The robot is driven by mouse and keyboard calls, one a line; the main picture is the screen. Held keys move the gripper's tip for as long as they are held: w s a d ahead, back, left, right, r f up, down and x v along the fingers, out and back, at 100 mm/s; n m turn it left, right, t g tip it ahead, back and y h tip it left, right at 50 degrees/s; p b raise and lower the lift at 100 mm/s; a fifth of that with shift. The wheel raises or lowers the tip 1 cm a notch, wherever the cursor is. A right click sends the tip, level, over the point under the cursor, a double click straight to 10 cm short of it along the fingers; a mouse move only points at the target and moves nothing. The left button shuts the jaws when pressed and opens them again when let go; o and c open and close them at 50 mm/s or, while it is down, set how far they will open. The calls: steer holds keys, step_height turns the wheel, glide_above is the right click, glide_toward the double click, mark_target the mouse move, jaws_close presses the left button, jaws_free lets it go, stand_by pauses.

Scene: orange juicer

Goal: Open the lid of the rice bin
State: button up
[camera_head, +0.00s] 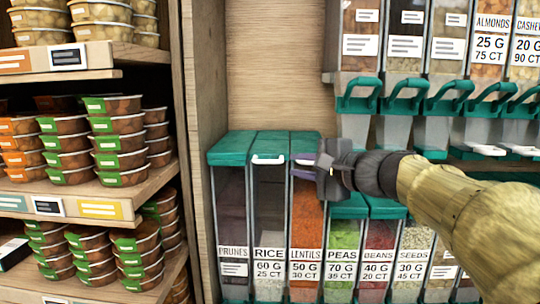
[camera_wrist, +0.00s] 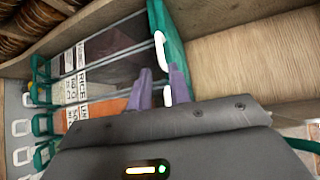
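The rice bin (camera_head: 270,225) is a tall clear bin labelled RICE, between the prunes and lentils bins. Its green lid (camera_head: 270,144) is down, with a white handle (camera_head: 268,159) on its front edge. My gripper (camera_head: 297,163) comes in from the right, in front of the top of the lentils bin, just right of the rice handle. In the wrist view its two purple fingers (camera_wrist: 162,88) are apart. The rice handle appears ahead of the fingertips (camera_wrist: 160,50); another white handle (camera_wrist: 167,96) shows between the fingers. Contact cannot be told.
The prunes bin (camera_head: 231,215) stands left and the lentils bin (camera_head: 305,220) right, both with green lids. Upper dispensers with green handles (camera_head: 357,98) hang at right. A wooden side panel (camera_head: 205,90) and shelves of tubs (camera_head: 115,140) are left. Space above the lids is clear.

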mark_target(271, 162)
steer(key=p+x, duration=0.3)
steer(key=x, duration=0.7)
steer(key=shift+w+p, duration=0.3)
steer(key=shift+p, duration=0.1)
steer(key=shift+s+a, duration=0.15)
